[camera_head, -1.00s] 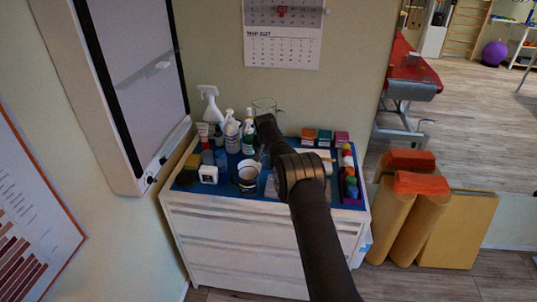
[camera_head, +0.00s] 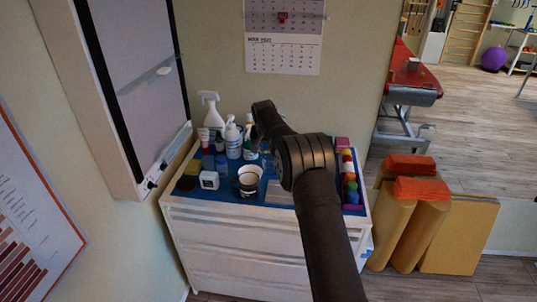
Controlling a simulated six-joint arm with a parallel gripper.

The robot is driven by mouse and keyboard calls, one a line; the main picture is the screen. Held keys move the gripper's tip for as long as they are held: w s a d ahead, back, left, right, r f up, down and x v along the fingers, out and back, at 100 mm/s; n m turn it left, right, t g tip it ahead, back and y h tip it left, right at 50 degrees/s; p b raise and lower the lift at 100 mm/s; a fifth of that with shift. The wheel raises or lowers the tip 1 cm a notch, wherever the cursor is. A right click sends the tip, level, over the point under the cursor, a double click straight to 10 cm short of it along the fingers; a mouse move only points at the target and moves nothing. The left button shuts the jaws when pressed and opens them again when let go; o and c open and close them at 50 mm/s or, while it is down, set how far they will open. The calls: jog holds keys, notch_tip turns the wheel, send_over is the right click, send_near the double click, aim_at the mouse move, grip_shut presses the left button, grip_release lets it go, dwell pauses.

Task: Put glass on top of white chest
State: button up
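The white chest (camera_head: 255,245) of drawers stands against the wall, with a blue top crowded with items. My arm reaches over it from the lower right. My gripper (camera_head: 263,106) is above the back of the chest top, near the wall, seen from behind. Its fingers are hidden, so I cannot tell whether it is open or shut. No clear glass can be made out now; the wrist and gripper may hide it. A small grey cup-like thing (camera_head: 413,63) sits on the red treatment table (camera_head: 412,82) at the right.
Yellow rolls (camera_head: 390,232) stand at right.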

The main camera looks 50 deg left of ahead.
aim_at(269, 158)
jog(key=shift+v, duration=1.4)
jog(key=x, duration=1.2)
jog(key=shift+f, duration=0.2)
jog(key=shift+r, duration=0.2)
jog(key=shift+r, duration=0.1)
